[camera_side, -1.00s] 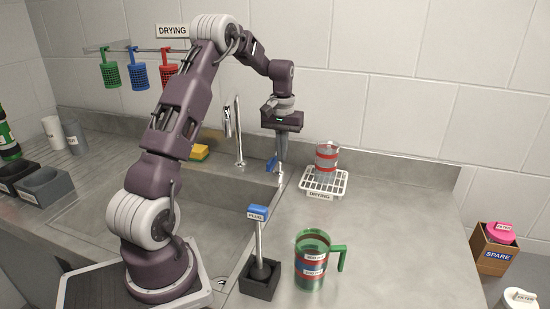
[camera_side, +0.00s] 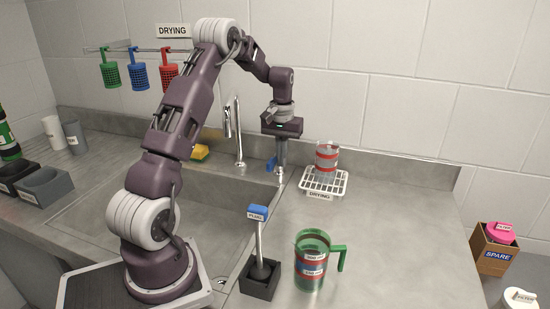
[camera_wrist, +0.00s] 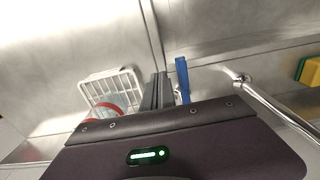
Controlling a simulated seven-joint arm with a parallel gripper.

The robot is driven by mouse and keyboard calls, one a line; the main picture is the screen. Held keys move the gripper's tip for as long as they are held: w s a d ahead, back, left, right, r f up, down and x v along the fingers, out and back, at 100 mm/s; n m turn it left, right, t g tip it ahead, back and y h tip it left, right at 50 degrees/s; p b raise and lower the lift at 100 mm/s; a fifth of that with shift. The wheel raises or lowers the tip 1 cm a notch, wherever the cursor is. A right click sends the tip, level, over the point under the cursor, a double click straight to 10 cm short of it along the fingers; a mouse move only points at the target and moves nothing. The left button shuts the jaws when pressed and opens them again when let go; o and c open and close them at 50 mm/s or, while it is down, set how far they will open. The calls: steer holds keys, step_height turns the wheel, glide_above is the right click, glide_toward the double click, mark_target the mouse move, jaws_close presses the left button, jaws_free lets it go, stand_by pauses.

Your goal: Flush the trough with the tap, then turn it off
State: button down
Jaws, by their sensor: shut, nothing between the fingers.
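The trough (camera_side: 200,205) is a grey sink basin set in the counter. The chrome tap (camera_side: 238,135) stands at its back edge with its spout bent over the basin; no water stream is visible from it. A blue lever (camera_side: 271,164) is at the trough's back right corner, and it also shows in the wrist view (camera_wrist: 182,80). My gripper (camera_side: 282,165) is shut and empty, pointing down just right of the blue lever. In the wrist view the shut fingers (camera_wrist: 158,88) are close beside the lever; I cannot tell whether they touch it.
A white drying rack (camera_side: 335,186) with a red-banded beaker (camera_side: 326,158) stands close right of my gripper. A blue-topped plunger (camera_side: 258,235) stands in a black holder, beside a green-handled jug (camera_side: 310,262). A yellow sponge (camera_side: 200,152) lies behind the trough. The right counter is mostly clear.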

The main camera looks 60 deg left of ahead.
steer(key=shift+f, duration=0.6)
steer(key=shift+s+a, duration=0.1)
step_height(320, 180, up, 4)
steer(key=r, duration=0.1)
glide_above(270, 160)
steer(key=shift+s+f, duration=0.1)
steer(key=shift+f, duration=0.15)
stand_by(1.2)
steer(key=s+a+f, duration=0.3)
steer(key=a+f, duration=0.1)
steer(key=a, duration=0.1)
steer(key=shift+a+f, duration=0.35)
steer(key=shift+a, duration=0.05)
stand_by(0.5)
